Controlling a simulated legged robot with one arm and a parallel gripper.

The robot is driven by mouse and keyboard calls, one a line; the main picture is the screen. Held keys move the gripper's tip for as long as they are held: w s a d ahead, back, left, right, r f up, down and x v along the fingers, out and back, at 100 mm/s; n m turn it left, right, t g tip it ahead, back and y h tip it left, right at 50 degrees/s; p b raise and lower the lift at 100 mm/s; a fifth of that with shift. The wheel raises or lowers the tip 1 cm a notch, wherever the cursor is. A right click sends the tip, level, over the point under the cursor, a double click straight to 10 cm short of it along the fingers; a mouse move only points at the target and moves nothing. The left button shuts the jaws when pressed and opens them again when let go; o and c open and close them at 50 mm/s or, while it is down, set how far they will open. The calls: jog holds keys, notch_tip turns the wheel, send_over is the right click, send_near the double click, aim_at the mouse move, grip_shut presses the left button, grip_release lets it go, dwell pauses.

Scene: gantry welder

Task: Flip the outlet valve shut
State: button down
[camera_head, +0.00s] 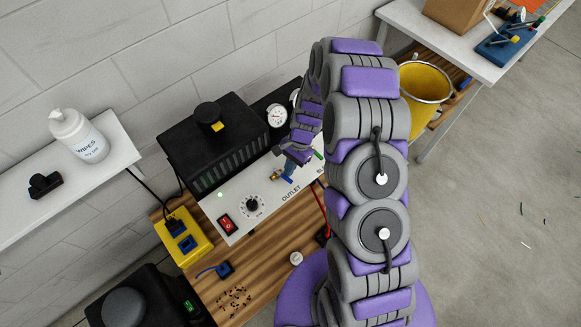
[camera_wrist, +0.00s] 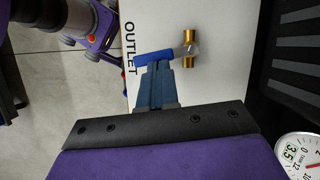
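The outlet valve has a brass body (camera_wrist: 190,49) and a blue lever handle (camera_wrist: 150,58) on the white panel beside the word OUTLET. In the wrist view the handle points left from the body, towards the lettering. In the head view the brass body (camera_head: 276,175) and part of the blue handle (camera_head: 288,180) show on the panel front. My gripper (camera_wrist: 157,68) has its blue-grey fingers close together, with no clear gap between them. Their tips are at the handle, which lies across them; whether they touch it I cannot tell. In the head view my arm hides part of the panel's right side.
The white panel (camera_head: 240,208) carries a red switch (camera_head: 227,224) and a black knob (camera_head: 253,204). A black ribbed box (camera_head: 213,145) and a pressure gauge (camera_head: 277,116) sit behind it. A yellow box (camera_head: 184,238) stands left on the wooden bench (camera_head: 270,282). A yellow bucket (camera_head: 424,90) is at right.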

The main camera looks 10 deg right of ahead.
jog(key=shift+r, duration=0.1)
jog(key=v, duration=1.7)
jog(key=shift+p, duration=0.35)
jog(key=shift+w+d, duration=0.1)
jog(key=s+r+n+h+b, duration=0.1)
jog(key=s+r+n+b, duration=0.15)
jog(key=s+r, duration=0.4)
jog(key=s+r+n+h+b, duration=0.1)
jog(key=s+r+n+b, duration=0.15)
jog(key=s, duration=0.75)
jog(key=s+d+n+t+h+b, duration=0.1)
jog(key=s+d+n+b, duration=0.1)
jog(key=s, duration=1.5)
jog(key=shift+s+d+r+n+b, duration=0.25)
jog(key=shift+d+n+b, duration=0.15)
jog(key=shift+d+n, duration=0.65)
